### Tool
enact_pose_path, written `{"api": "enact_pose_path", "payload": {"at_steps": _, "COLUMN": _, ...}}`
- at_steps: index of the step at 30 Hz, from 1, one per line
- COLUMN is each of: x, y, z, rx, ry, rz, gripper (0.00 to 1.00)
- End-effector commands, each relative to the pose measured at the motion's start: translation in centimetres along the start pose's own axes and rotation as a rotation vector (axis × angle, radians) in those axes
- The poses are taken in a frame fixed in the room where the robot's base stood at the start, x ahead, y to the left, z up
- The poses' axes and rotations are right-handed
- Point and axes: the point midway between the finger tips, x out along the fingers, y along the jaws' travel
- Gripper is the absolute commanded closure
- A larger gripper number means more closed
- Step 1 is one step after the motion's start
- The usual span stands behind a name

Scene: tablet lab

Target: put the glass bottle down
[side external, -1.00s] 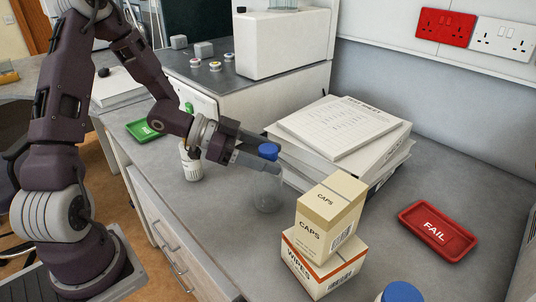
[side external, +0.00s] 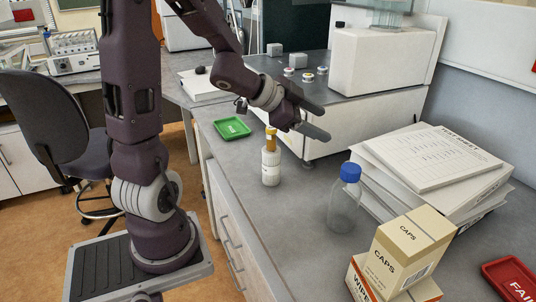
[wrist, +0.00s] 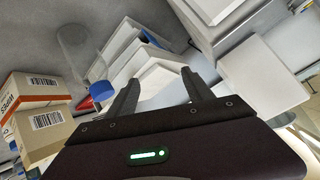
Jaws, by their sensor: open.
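The glass bottle (side external: 342,212) is clear with a blue cap. It stands upright on the grey bench, left of the stack of papers and behind the boxes. My gripper (side external: 320,120) is open and empty, raised above the bench to the upper left of the bottle and apart from it. In the wrist view, the bottle (wrist: 80,45) with its blue cap shows at the upper left, outside the open fingers (wrist: 160,78).
A CAPS box (side external: 412,245) sits on a WIPES box (side external: 365,285) near the bottle. A white bottle (side external: 270,168) and a green tray (side external: 232,128) are at left. Papers (side external: 430,165) are stacked at right, and a red FAIL tray (side external: 512,280) lies lower right.

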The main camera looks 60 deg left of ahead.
Motion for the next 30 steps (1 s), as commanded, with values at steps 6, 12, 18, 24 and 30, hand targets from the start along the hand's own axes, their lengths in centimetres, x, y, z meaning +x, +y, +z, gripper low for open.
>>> {"api": "enact_pose_path", "payload": {"at_steps": 6, "x": -12.1, "y": 4.9, "z": -0.8, "rx": -0.321, "ry": -0.342, "rz": -0.309, "gripper": 0.40}}
{"api": "enact_pose_path", "payload": {"at_steps": 12, "x": -18.7, "y": 16.1, "z": 1.1, "rx": -0.529, "ry": -0.487, "rz": 0.006, "gripper": 0.40}}
{"api": "enact_pose_path", "payload": {"at_steps": 18, "x": -19.6, "y": 17.6, "z": 1.2, "rx": -0.546, "ry": -0.507, "rz": 0.061, "gripper": 0.40}}
{"api": "enact_pose_path", "payload": {"at_steps": 24, "x": -19.6, "y": 17.5, "z": 1.2, "rx": -0.546, "ry": -0.507, "rz": 0.058, "gripper": 0.40}}
{"api": "enact_pose_path", "payload": {"at_steps": 30, "x": -19.6, "y": 17.5, "z": 1.2, "rx": -0.546, "ry": -0.507, "rz": 0.058, "gripper": 0.40}}
